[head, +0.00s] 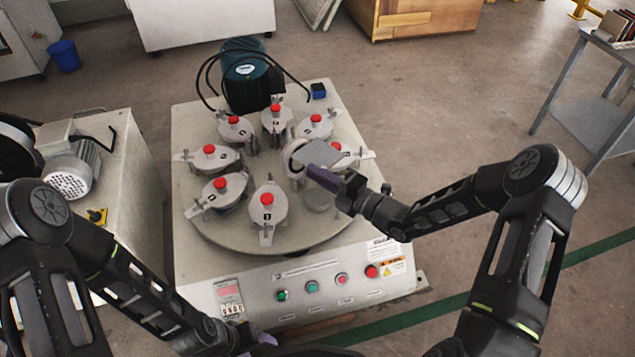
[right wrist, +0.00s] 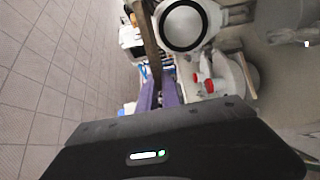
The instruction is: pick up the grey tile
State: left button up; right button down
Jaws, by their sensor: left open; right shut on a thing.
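The grey tile (head: 318,152) is a thin, square plate. My right gripper (head: 328,176) is shut on it and holds it above the right side of the round turntable (head: 250,235). In the right wrist view the tile (right wrist: 147,40) shows nearly edge-on between the purple fingers (right wrist: 160,92). Behind it, an open round holder (head: 293,157) is partly hidden by the tile; in the right wrist view, a white cup with a black ring (right wrist: 182,25) is beside the tile. My left gripper (head: 264,341) is low at the bottom edge, open, away from the tile.
Several grey clamped holders with red knobs (head: 267,198) ring the turntable. A dark green motor with black hoses (head: 250,80) stands at the back. The machine's front panel has buttons (head: 312,287). Another machine with a motor (head: 70,180) is at left. A grey table (head: 590,110) stands far right.

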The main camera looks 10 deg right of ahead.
pick_arm(q)
jog(key=shift+s+r, duration=0.1)
jog(key=shift+r, duration=0.1)
pick_arm(e)
jog(key=shift+r, duration=0.65)
dwell(1.6)
jog(key=shift+r+p, duration=0.3)
jog(key=shift+p, duration=0.05)
pick_arm(q)
notch_tip(320, 180, up, 23)
jog(key=p, duration=2.2)
jog(key=shift+s+d+r+p, duration=0.15)
jog(key=shift+d+r+p, duration=0.1)
jog(key=shift+p, duration=0.15)
pick_arm(e)
jog(key=s+d+r+n+g+y, duration=0.1)
jog(key=s+r, duration=0.3)
jog(key=r, duration=0.5)
jog(key=s+d+r+n+g+y, duration=0.1)
jog(key=s+d+r, duration=0.2)
jog(key=r, duration=0.6)
jog(key=s+d+r+g+y, duration=0.1)
jog(key=s+r, duration=0.4)
jog(key=r, duration=0.4)
jog(key=shift+d+r+n, duration=0.2)
jog(key=shift+d+n, duration=0.2)
pick_arm(q)
jog(key=shift+c, duration=0.2)
